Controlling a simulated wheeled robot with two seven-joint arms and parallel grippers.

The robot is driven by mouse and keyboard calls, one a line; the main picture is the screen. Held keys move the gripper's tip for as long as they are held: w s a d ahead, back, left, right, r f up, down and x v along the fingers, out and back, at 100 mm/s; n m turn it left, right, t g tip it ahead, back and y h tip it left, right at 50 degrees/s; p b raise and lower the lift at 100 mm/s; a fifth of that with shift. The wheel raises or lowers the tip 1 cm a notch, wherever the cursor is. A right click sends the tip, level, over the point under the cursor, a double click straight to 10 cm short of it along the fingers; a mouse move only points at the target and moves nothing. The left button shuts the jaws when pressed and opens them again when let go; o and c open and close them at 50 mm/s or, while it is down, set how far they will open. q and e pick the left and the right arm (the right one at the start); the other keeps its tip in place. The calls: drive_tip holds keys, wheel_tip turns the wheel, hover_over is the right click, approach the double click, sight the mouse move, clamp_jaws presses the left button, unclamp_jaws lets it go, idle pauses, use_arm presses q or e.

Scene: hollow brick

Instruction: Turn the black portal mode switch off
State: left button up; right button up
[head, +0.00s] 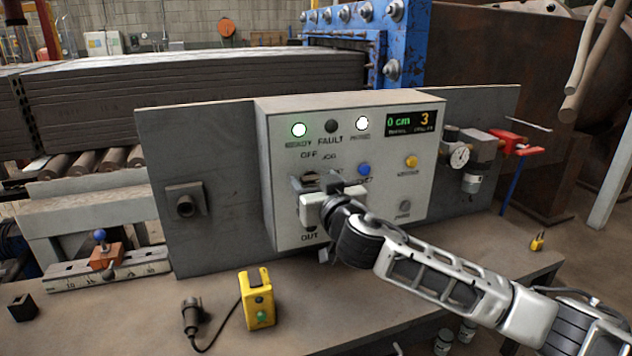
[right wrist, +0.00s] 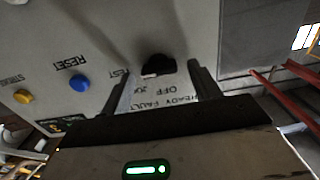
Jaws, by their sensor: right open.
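The black portal mode switch (right wrist: 157,65) is a dark rotary knob on the front of a grey control box (head: 405,150). The right wrist view shows it upside down, between my finger tips, with OFF, JOG and TEST lettering around it. A small pale patch shows on the knob's edge, but I cannot tell its exact setting. My right gripper (head: 318,187) is open in front of the switch and hides most of it in the head view. In the wrist view its fingers (right wrist: 161,71) stand either side of the knob; contact is unclear. My left gripper is not in view.
The box has a lit green lamp (head: 299,130), a lit white lamp (head: 362,123), a blue button (head: 364,169) and a yellow button (head: 411,161). A yellow pendant (head: 257,298) stands on the bench below. A gauge (head: 459,157) with a red valve sits to the right.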

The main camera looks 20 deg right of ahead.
drive_tip(key=shift+c, duration=0.3)
drive_tip(key=c, duration=0.9)
drive_tip(key=shift+n, duration=0.3)
drive_tip(key=n+p, duration=0.1)
drive_tip(key=n, duration=0.2)
drive_tip(key=shift+a+n, duration=0.1)
drive_tip(key=shift+n, duration=0.3)
drive_tip(key=n, duration=0.4)
drive_tip(key=shift+n+p, duration=0.3)
drive_tip(key=n, duration=0.4)
drive_tip(key=shift+a+f+n, duration=0.1)
drive_tip(key=shift+f+n, duration=0.05)
drive_tip(key=shift+n, duration=0.15)
drive_tip(key=n, duration=0.4)
drive_tip(key=shift+f+n, duration=0.1)
drive_tip(key=shift+n, duration=0.2)
